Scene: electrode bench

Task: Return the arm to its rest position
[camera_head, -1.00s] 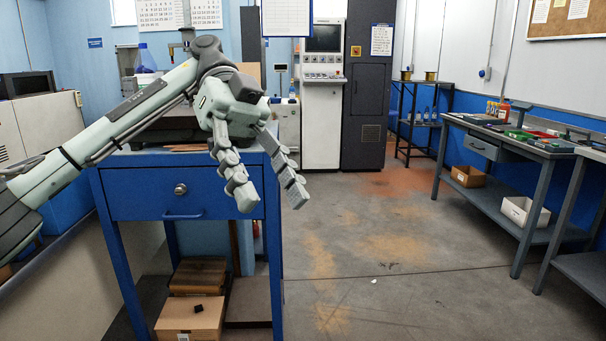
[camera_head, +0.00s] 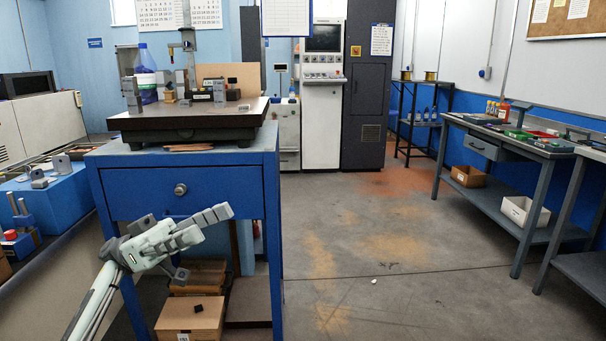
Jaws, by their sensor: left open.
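My left gripper (camera_head: 205,232) is low in front of the blue bench, below its drawer (camera_head: 150,207). Its fingers point right and slightly up, and it holds nothing. My left arm comes up to it from the bottom left edge. The gripper covers part of the space under the drawer. My right gripper is not in view.
The blue bench carries a dark surface plate (camera_head: 190,123) with several small metal parts and a blue-capped bottle (camera_head: 146,75). A cardboard box (camera_head: 192,318) sits on its lower shelf. A grey workbench (camera_head: 510,150) stands at the right.

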